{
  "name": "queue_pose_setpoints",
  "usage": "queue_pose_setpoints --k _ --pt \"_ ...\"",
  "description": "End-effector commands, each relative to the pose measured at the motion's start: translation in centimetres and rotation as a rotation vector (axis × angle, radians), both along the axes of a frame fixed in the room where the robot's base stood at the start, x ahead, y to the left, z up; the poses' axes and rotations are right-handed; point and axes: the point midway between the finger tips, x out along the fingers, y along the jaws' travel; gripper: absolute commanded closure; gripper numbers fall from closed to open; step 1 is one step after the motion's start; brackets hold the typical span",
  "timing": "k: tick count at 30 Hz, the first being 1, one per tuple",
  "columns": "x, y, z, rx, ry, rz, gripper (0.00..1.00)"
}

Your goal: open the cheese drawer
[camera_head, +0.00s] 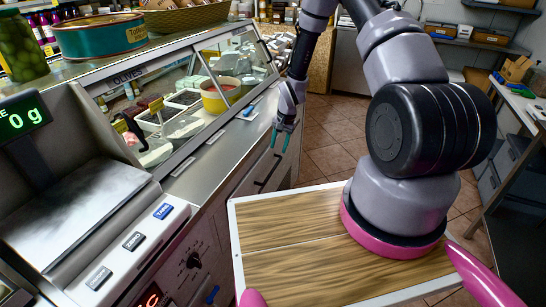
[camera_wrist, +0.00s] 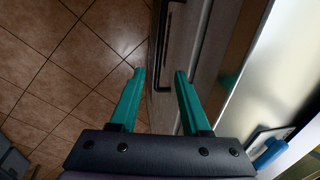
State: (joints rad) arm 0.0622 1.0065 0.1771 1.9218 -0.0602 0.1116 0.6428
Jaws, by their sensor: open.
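The counter's front has drawers (camera_head: 252,183) with dark bar handles (camera_head: 267,172), below the glass display case. No label tells me which drawer is the cheese one. My gripper (camera_head: 281,144) is open with teal fingers, at the counter's front near the far handles. In the wrist view my gripper (camera_wrist: 159,72) has a finger on each side of the line of a long dark handle (camera_wrist: 164,60) on a drawer front (camera_wrist: 197,60). Nothing is gripped. I cannot tell the depth between the fingertips and the handle. The drawers I see look shut.
The glass case (camera_head: 185,105) holds bowls and trays above the steel counter edge (camera_head: 215,140). A scale (camera_head: 75,205) stands at the near left. A blue object (camera_wrist: 270,152) lies on the counter. The tiled floor (camera_head: 335,140) beside the drawers is clear.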

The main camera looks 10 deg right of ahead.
Motion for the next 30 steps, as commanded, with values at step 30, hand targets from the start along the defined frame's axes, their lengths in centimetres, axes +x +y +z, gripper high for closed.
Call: queue_pose_setpoints --k 30 --pt "0.8 1.9 -12.1 0.006 0.010 -0.006 0.53"
